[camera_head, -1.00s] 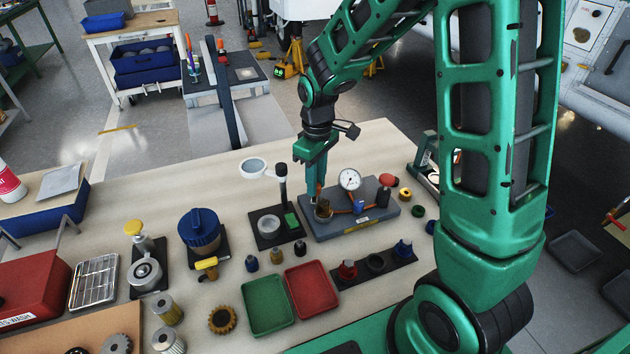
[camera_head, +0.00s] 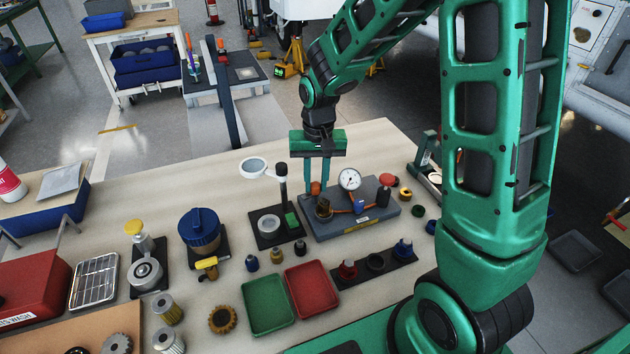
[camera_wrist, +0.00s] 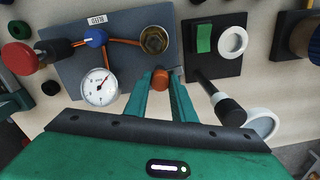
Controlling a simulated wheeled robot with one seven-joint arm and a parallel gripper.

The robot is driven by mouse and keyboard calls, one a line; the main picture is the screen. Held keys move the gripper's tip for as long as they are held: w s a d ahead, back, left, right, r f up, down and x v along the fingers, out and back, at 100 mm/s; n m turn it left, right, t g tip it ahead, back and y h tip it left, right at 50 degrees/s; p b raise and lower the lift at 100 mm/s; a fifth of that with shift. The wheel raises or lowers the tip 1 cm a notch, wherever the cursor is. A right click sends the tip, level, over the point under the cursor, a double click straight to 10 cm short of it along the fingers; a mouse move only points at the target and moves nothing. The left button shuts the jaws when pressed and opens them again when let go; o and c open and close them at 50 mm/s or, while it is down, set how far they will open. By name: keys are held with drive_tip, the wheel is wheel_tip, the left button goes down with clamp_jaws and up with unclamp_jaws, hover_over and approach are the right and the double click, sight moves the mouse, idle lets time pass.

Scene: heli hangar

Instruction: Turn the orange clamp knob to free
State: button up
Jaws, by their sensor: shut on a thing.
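The orange clamp knob (camera_head: 315,188) sits at the back left of a grey gauge block (camera_head: 375,213) on the bench. My gripper (camera_head: 316,186) points down from above, with one finger on each side of the knob. In the wrist view the knob (camera_wrist: 161,80) lies between the two fingertips (camera_wrist: 162,78), and my gripper is shut on it. A brass hex fitting (camera_head: 323,207) stands just in front of the knob. The underside of the knob is hidden.
The block also carries a dial gauge (camera_head: 349,180), a blue knob (camera_head: 359,207) and a red knob (camera_head: 388,180). A magnifier stand (camera_head: 283,190) stands close on the left. Red (camera_head: 311,289) and green (camera_head: 267,304) trays lie in front.

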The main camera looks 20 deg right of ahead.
sight(316, 185)
drive_tip(key=shift+w+r+m, duration=0.1)
drive_tip(key=shift+w+m, duration=0.1)
drive_tip(key=shift+m, duration=0.8)
drive_tip(key=o, duration=1)
drive_tip(key=shift+o, duration=0.3)
drive_tip(key=shift+s, duration=0.1)
wheel_tip(316, 185, up, 11)
drive_tip(key=shift+d+f, duration=0.1)
drive_tip(key=shift+f, duration=0.1)
